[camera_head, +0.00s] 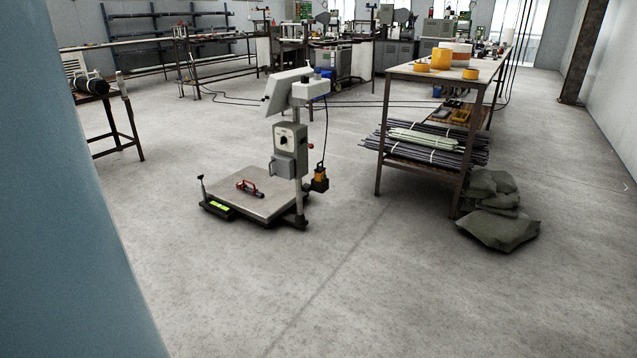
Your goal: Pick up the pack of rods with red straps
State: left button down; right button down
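No pack of rods with red straps can be made out. Packs of dark and pale rods (425,147) lie on the lower shelf of the workbench at the right, and the straps that show look white. A short dark bundle (91,86) lies on a small table at the far left; its straps are too small to tell. Neither of my grippers is in view.
A floor scale (262,198) with a red-handled tool (249,188) on it stands mid-room. The workbench (440,75) and grey-green sacks (498,227) stand at the right. A blue-grey surface fills the left edge. The near floor (330,290) is clear.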

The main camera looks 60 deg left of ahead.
aim_at(253, 192)
jog(key=u, duration=2.35)
jog(key=i+u, duration=0.1)
jog(key=i+j+u, duration=0.25)
jog(key=i, duration=0.55)
jog(key=i+l+u, duration=0.25)
jog(key=i, duration=0.5)
jog(key=i+u, duration=0.25)
jog(key=i, duration=0.55)
jog(key=i+l+u, duration=0.1)
jog(key=i+u, duration=0.2)
jog(key=i, duration=1.6)
jog(key=i+z, duration=0.85)
jog(key=i+j+z, duration=0.1)
jog(key=i+z, duration=0.15)
jog(key=z, duration=0.2)
jog(key=i+z, duration=0.6)
jog(key=z, duration=0.2)
jog(key=i+j+z, duration=0.2)
jog(key=z, duration=0.2)
